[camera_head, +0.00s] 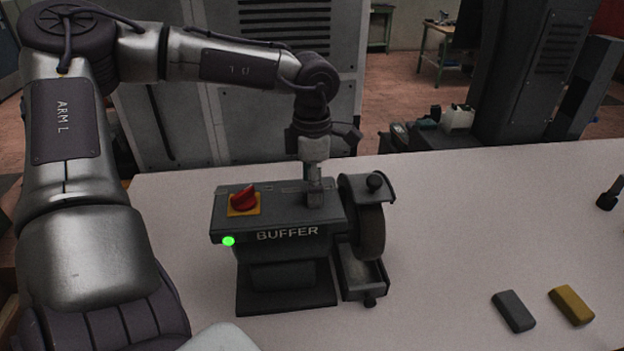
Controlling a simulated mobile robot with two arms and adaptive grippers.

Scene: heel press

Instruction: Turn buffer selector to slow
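The buffer (290,270) is a dark grey machine on the light table, with "BUFFER" on its front and a lit green lamp (228,241). Its selector, a red knob (244,199) on a yellow square plate (236,211), is on the top left of the housing. The knob's setting marks are too small to read. My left gripper (314,192) points down over the housing's top right, to the right of the selector and apart from it. Its fingers look narrow from this side, and any gap between them cannot be made out. My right gripper is not in view.
A buffing wheel (370,228) with a round black knob is at the buffer's right, above a small tray (362,274). A grey block (513,311) and a yellow block (571,305) lie at the front right. A dark object (611,194) stands at the right edge. The table's middle right is clear.

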